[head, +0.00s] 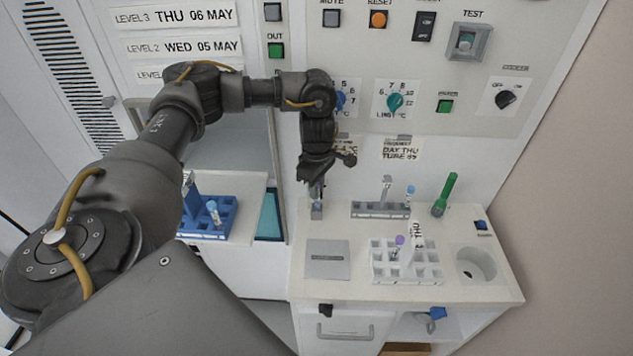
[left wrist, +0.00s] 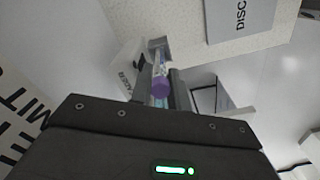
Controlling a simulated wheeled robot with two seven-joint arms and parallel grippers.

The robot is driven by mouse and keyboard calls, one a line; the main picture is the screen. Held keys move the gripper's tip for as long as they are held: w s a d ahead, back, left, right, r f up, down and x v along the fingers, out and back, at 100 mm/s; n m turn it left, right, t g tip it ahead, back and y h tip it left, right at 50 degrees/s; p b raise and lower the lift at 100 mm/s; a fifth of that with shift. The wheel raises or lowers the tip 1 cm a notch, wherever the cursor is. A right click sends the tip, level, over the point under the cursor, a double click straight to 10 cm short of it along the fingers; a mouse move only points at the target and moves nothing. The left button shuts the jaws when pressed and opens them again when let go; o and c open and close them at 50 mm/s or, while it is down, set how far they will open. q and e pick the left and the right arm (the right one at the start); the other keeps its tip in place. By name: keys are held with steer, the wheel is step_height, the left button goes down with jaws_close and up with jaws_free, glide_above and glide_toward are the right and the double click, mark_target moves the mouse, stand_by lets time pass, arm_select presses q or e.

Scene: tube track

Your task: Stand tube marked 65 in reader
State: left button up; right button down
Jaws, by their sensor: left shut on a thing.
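My left gripper (head: 318,183) is shut on a purple-capped tube (left wrist: 160,84), whose number I cannot read. The tube points down at the small grey reader (head: 317,210) at the left end of the white counter. In the left wrist view the reader's grey block (left wrist: 158,43) is beyond the tube, beside a label that seems to say READER. The tube's lower end is at or just above the reader; I cannot tell whether it is inside. My right gripper is out of view.
A white rack (head: 408,273) holds a purple-capped tube (head: 399,241) and a THU marker. Behind it are a grey rack (head: 366,210) with a blue-capped tube (head: 409,192) and a green tube-like item (head: 445,194). A grey plate (head: 327,259) lies in front of the reader. A blue rack (head: 222,226) stands left.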

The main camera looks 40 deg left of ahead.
arm_select(q)
steer(key=o, duration=0.8)
steer(key=shift+s, duration=0.1)
steer(key=shift+r, duration=0.1)
steer(key=shift+w+r, duration=0.15)
steer(key=shift+w, duration=0.05)
steer(key=shift+r, duration=0.2)
steer(key=r, duration=1)
steer(key=shift+s, duration=0.25)
steer(key=shift+f, duration=0.1)
stand_by(0.3)
